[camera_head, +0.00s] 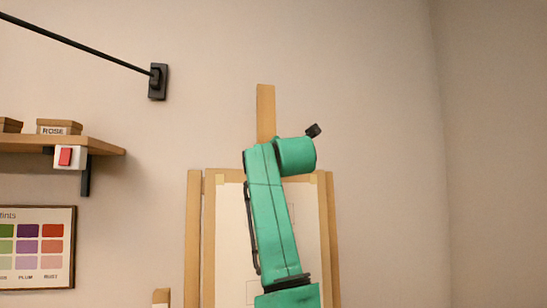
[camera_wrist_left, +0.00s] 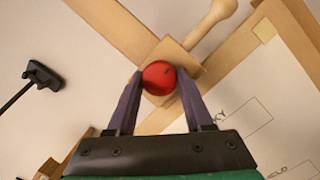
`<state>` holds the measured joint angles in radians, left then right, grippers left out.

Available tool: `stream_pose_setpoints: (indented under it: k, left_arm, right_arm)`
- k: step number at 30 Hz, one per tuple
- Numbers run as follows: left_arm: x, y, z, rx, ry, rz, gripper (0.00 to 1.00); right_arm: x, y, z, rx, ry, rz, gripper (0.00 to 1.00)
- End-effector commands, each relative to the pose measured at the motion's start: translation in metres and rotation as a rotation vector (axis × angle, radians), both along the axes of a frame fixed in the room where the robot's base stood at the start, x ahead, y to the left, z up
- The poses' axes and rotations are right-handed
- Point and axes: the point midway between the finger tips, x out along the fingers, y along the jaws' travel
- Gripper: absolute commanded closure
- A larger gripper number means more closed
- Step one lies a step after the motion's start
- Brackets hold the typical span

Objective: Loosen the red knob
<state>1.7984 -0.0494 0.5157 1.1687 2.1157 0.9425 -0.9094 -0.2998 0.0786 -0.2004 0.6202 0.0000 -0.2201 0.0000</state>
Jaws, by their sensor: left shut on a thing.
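The red knob (camera_wrist_left: 157,80) is round with a small dark mark on its face. It sits on a wooden block (camera_wrist_left: 182,55) at the easel's wooden mast (camera_wrist_left: 115,25) in the left wrist view. My left gripper (camera_wrist_left: 161,74) has one dark finger on each side of the knob and is shut on it. In the head view my green arm stands in front of the easel (camera_head: 194,240) and hides the knob and the fingers. The mast's top (camera_head: 265,112) shows above the arm. My right gripper is in neither view.
A pale sheet with printed boxes (camera_head: 228,240) is on the easel. At left are a shelf (camera_head: 85,146) with a box labelled ROSE (camera_head: 59,127), a red switch (camera_head: 65,156) and a colour chart (camera_head: 38,247). A black rod (camera_head: 80,45) meets a wall bracket (camera_head: 158,82). The right wall is bare.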

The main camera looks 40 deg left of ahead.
Motion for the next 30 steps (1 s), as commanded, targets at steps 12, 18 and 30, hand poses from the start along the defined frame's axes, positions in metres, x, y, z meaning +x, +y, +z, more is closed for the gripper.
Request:
stream_pose_setpoints:
  k: [12, 18, 30]
  left_arm:
    - [0.0, -0.001, 0.001, 0.0, -0.001, -0.002, 0.19]
    - [0.0, -0.001, 0.0, -0.001, -0.001, -0.002, 0.19]
    - [-0.041, -0.051, -0.017, 0.001, -0.007, -0.005, 0.19]
  right_arm:
    - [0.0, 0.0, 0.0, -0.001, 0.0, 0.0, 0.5]
    - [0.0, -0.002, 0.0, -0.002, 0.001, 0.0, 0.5]
    - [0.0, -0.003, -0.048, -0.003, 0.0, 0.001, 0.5]
